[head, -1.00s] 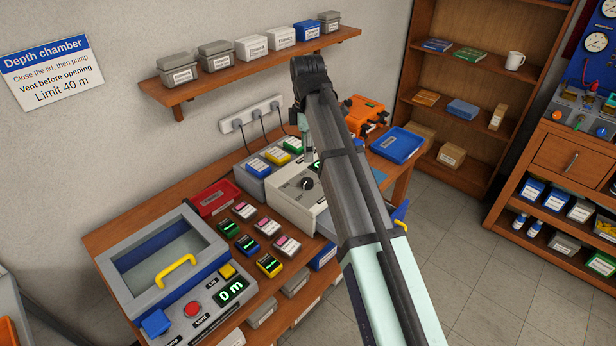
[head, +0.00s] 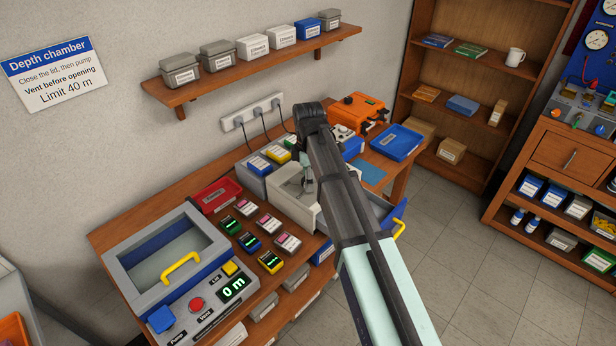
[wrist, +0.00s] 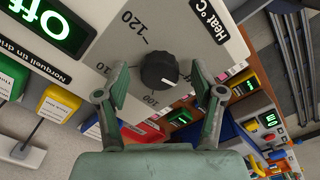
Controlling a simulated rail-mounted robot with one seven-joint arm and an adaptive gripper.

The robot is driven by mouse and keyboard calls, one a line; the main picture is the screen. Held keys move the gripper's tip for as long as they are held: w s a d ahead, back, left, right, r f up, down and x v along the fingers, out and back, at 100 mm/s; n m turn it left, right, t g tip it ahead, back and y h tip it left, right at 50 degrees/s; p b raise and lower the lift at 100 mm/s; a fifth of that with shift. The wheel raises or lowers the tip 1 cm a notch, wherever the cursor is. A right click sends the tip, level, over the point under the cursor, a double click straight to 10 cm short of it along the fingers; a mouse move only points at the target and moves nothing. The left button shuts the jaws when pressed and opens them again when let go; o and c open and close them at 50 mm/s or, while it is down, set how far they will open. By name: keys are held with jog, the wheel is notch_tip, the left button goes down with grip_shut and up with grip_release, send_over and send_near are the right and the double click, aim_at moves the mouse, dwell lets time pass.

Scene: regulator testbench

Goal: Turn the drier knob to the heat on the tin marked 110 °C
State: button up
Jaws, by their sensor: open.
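The drier (head: 283,200) is a pale box on the bench; its front panel shows in the wrist view (wrist: 95,75), with a green display (wrist: 50,20) reading "Off". Its black round knob (wrist: 159,71) has scale marks beside it, 120 and 100 readable, and a "Heat °C" label. A pale mark shows at the knob's lower right edge. My gripper (wrist: 160,76) is open, one finger on each side of the knob, with gaps visible; contact cannot be told. I cannot read a 110 °C tin label.
Blue (head: 259,164) and yellow (head: 278,155) labelled items stand behind the drier. Several small devices lie left of it, beside a red tray (head: 216,195) and the depth chamber (head: 165,250). An orange case (head: 358,112) and a blue tray (head: 398,142) are to the right.

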jog(key=c, duration=1.1)
jog(key=shift+c, duration=0.2)
